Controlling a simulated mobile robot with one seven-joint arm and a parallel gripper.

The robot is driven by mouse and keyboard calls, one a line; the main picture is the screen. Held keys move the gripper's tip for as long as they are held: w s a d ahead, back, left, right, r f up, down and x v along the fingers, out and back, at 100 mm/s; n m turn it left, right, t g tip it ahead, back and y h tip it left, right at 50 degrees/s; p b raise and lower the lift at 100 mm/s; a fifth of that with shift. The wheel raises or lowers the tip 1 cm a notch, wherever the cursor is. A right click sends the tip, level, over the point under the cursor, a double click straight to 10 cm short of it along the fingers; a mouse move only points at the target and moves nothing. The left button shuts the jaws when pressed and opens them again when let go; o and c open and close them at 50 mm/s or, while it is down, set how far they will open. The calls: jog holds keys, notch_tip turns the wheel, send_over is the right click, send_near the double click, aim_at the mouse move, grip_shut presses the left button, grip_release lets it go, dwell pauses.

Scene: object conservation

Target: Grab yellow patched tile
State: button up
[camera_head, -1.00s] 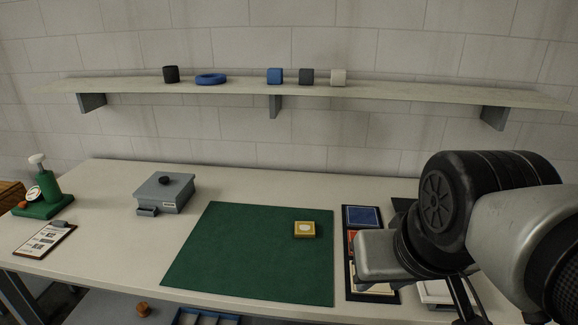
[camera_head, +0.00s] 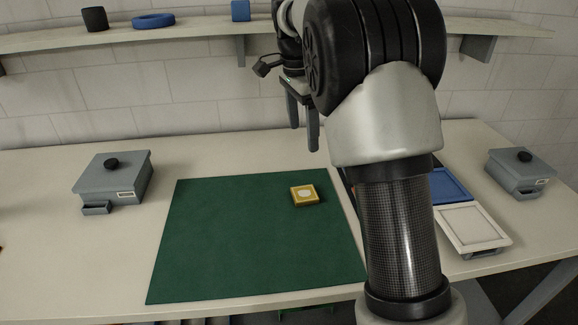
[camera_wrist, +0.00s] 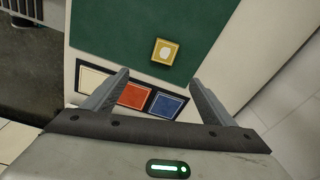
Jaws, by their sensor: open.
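The yellow patched tile (camera_head: 304,194) is a yellow square with a pale patch on top. It lies flat near the back right part of the green mat (camera_head: 230,245). It also shows in the wrist view (camera_wrist: 165,52), beyond the fingertips and between their lines. My gripper (camera_head: 303,140) is open and empty, up above the table behind the tile and apart from it. In the wrist view the two fingers (camera_wrist: 160,80) stand wide apart with nothing between them at their tips.
A dark panel with white, red and blue squares (camera_wrist: 134,96) lies beside the mat. Grey lidded boxes stand at left (camera_head: 112,180) and right (camera_head: 520,172). A white tray (camera_head: 470,229) is at the right. A wall shelf (camera_head: 190,35) holds a black cup, blue ring and blue block.

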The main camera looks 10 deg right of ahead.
jog(key=m, duration=0.2)
send_near(304, 193)
jog(key=shift+w+f+h+b, duration=0.3)
jog(key=shift+w+f+b, duration=0.15)
jog(key=shift+f+b, duration=0.55)
jog(key=shift+s+d+f+b, duration=0.1)
jog(key=shift+f+b, duration=0.05)
jog(key=shift+f, duration=0.8)
jog(key=shift+s+d+f+b, duration=0.1)
jog(key=shift+d+f, duration=0.05)
jog(key=shift+f, duration=0.85)
jog(key=shift+s+d+f+b, duration=0.1)
jog(key=shift+f+b, duration=0.05)
jog(key=shift+f, duration=0.8)
jog(key=shift+r, duration=0.1)
jog(key=c, duration=1.2)
